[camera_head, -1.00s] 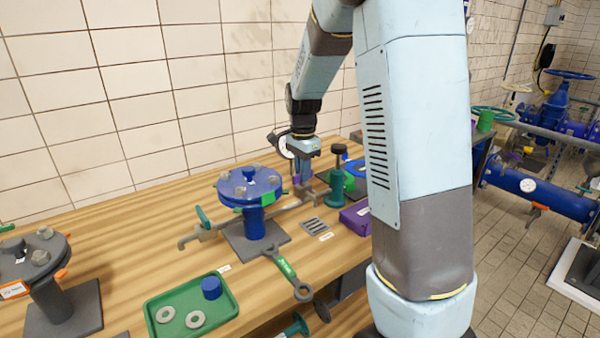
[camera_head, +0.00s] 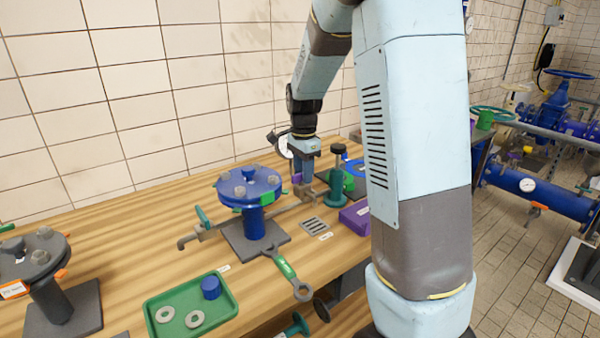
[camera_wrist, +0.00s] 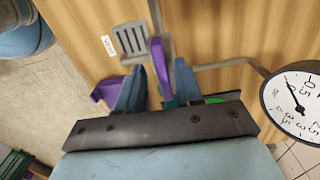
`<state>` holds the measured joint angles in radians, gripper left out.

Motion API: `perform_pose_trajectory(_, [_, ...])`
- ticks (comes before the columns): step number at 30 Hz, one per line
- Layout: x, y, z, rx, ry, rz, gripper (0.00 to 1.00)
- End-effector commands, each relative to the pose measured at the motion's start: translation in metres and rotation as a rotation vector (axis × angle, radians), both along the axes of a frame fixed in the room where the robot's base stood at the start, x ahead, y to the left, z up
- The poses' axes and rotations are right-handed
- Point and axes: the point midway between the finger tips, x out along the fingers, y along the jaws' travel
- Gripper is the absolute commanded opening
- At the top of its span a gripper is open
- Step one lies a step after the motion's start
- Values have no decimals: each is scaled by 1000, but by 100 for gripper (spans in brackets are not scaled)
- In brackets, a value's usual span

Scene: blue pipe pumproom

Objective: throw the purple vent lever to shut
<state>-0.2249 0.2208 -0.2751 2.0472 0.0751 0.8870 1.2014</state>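The purple vent lever (camera_wrist: 160,64) stands between the two blue fingers of my gripper (camera_wrist: 160,72) in the wrist view. The fingers are apart, with a gap visible on each side of the lever, so my gripper is open around it. In the head view my gripper (camera_head: 303,172) points down at the grey pipework behind the blue flanged vessel. Only a small bit of the purple lever (camera_head: 297,178) shows there, beside the fingers. The lever's lower end and pivot are hidden by the gripper in the wrist view.
A blue flanged vessel (camera_head: 250,185) stands left of my gripper, and a teal post with a black knob (camera_head: 338,175) stands close on its right. A slotted grey plate (camera_head: 315,226) and a purple box (camera_head: 355,216) lie in front. A gauge (camera_wrist: 297,100) is close in the wrist view.

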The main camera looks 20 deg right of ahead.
Motion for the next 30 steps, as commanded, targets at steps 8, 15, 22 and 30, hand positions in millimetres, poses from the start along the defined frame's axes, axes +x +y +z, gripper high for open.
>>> perform_pose_trajectory(8, [1, 1, 1, 1, -3, 2, 38])
perform_pose_trajectory(15, [1, 1, 25, 1, -7, 4, 38])
perform_pose_trajectory(22, [1, 1, 70, 2, -7, 2, 38])
perform_pose_trajectory(30, [0, 1, 117, 0, -4, 3, 38])
